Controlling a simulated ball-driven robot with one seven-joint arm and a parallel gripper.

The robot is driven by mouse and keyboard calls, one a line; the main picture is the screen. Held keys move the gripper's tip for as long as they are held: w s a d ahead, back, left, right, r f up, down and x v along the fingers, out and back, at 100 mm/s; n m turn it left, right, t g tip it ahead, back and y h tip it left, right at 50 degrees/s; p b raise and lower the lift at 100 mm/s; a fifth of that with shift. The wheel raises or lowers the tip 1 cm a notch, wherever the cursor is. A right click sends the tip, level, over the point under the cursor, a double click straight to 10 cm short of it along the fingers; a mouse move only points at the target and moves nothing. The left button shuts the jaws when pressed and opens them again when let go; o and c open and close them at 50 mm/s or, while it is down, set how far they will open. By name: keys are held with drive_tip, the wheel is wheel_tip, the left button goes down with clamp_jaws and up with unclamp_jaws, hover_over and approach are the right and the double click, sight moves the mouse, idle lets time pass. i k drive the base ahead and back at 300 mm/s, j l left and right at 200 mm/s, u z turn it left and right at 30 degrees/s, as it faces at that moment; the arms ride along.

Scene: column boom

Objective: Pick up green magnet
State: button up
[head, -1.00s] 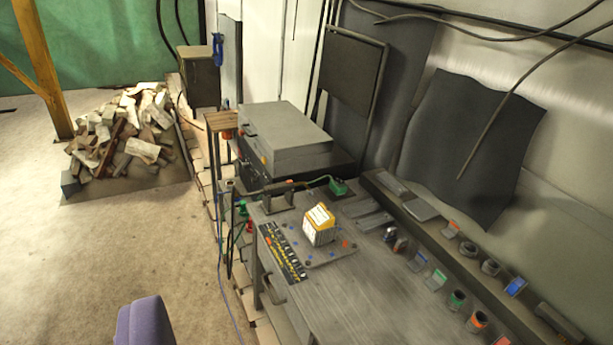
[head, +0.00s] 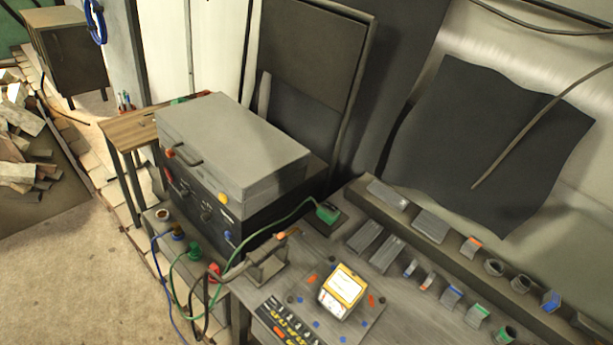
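Several small items stand on the workbench (head: 290,258) at the lower right. Among them are a grey block with a green top band (head: 478,313) and a dark ring-like piece with a green band (head: 505,334), partly cut by the bottom edge. A green block (head: 327,212) with a green cable lies farther back, beside the large grey box. I cannot tell for sure which of these is the green magnet. My gripper is not in view.
A yellow meter (head: 342,290) stands on a board at the bench front. A large grey box (head: 232,148) sits at the bench's far end. Cables hang off the bench's left edge. Floor (head: 75,270) is free at left.

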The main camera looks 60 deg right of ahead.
sight(328, 216)
drive_tip(key=i+z, duration=0.2)
drive_tip(key=i, duration=0.3)
drive_tip(key=i+j+z, duration=0.15)
drive_tip(key=i, duration=0.3)
drive_tip(key=i+j+z, duration=0.15)
drive_tip(key=i+z, duration=0.3)
drive_tip(key=i+j+z, duration=0.2)
drive_tip(key=z, duration=0.2)
drive_tip(key=i+j+z, duration=0.4)
drive_tip(key=j, duration=0.25)
